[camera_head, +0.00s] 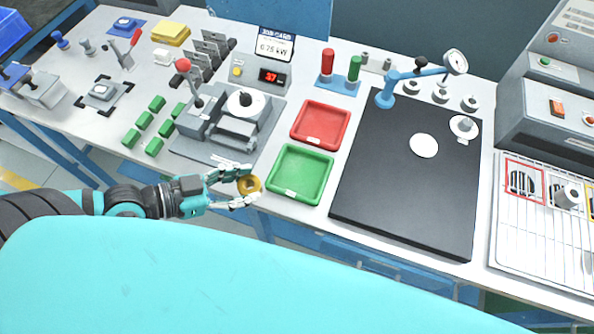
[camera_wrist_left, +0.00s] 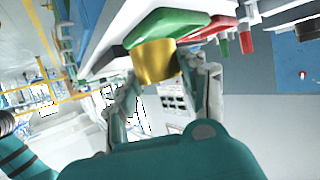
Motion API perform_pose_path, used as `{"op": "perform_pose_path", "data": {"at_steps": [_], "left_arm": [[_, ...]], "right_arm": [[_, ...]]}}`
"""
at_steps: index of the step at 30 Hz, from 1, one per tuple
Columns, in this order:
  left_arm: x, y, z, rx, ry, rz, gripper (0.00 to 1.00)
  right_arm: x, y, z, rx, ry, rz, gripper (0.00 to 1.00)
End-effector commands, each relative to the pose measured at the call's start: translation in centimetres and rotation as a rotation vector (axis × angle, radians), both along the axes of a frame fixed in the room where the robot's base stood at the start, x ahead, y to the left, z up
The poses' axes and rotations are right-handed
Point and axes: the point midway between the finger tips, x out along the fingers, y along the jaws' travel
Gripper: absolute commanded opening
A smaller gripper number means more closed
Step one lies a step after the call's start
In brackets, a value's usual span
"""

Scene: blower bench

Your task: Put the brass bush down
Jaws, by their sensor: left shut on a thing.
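The brass bush (camera_head: 249,185) is a short gold ring held between the fingertips of my left gripper (camera_head: 242,186), at the front edge of the bench. In the left wrist view the brass bush (camera_wrist_left: 155,62) shows as a gold cylinder, with a finger of my left gripper (camera_wrist_left: 158,75) on each side of it. The green tray (camera_head: 301,174) lies just right of the bush in the head view and looks empty. I cannot tell the exact height of the bush. My right gripper is not in view.
An empty red tray (camera_head: 320,125) sits behind the green one. A fixture with a red-knobbed lever (camera_head: 183,66) stands behind the gripper. A black mat (camera_head: 400,190) with a white disc (camera_head: 424,146) lies to the right. Several green blocks (camera_head: 143,121) stand at left.

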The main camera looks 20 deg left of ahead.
Motion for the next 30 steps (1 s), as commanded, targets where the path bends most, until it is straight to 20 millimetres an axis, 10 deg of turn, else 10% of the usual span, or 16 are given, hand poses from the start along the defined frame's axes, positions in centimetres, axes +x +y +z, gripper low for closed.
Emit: {"op": "perform_pose_path", "data": {"at_steps": [19, 30], "left_arm": [[8.7, -7.0, -0.4, -0.008, -0.005, 0.001, 0.0], [9.7, -7.9, -3.7, -0.003, 0.003, -0.002, 0.0]], "right_arm": [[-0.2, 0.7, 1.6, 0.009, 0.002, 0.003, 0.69], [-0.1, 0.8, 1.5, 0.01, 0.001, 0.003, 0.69]]}}
